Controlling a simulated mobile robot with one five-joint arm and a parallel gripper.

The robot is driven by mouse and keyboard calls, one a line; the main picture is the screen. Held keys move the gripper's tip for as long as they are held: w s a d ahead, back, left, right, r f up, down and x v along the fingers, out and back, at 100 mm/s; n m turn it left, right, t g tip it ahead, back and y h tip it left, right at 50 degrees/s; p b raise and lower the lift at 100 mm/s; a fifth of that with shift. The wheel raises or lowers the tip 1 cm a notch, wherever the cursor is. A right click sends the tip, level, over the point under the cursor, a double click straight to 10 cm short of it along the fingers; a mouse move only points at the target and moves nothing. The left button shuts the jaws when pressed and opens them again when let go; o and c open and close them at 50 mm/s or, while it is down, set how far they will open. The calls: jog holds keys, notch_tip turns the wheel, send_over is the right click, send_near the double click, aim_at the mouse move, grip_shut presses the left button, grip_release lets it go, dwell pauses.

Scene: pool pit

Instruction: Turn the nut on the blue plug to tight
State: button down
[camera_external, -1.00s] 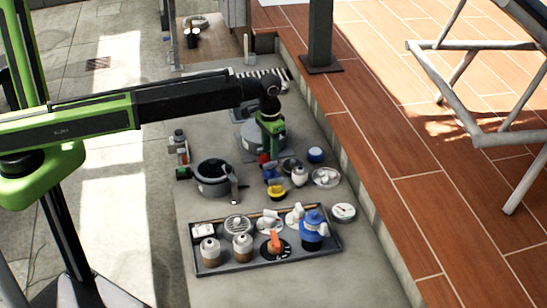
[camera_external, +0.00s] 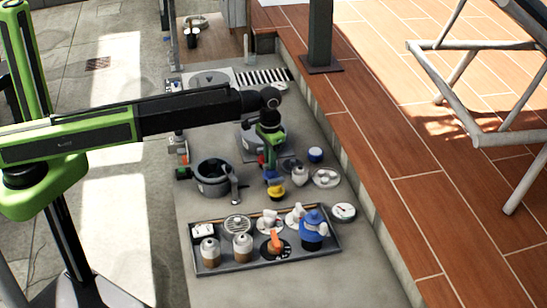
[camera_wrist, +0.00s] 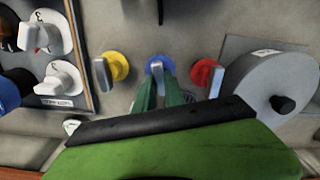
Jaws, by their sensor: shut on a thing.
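The blue plug (camera_wrist: 161,60) sits on the grey floor in the middle of the wrist view, with a small pale grey nut (camera_wrist: 157,68) on it. My gripper (camera_wrist: 158,82) is shut on that nut, with one green finger on each side. In the external view, my gripper (camera_external: 272,165) reaches straight down to the blue plug (camera_external: 275,178), which is partly hidden by the fingers. The nut's exact angle is hard to tell.
A round grey housing (camera_wrist: 265,88) is further right. A dark tray (camera_external: 222,268) holds several fittings. A grey pot (camera_external: 212,180) stands to the left.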

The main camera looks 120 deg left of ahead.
jog(key=m, duration=0.3)
jog(key=shift+m, duration=0.3)
jog(key=c, duration=1.4)
grip_release()
notch_tip(320, 180, up, 17)
jog(key=p, duration=1.7)
jog(key=shift+r, duration=0.15)
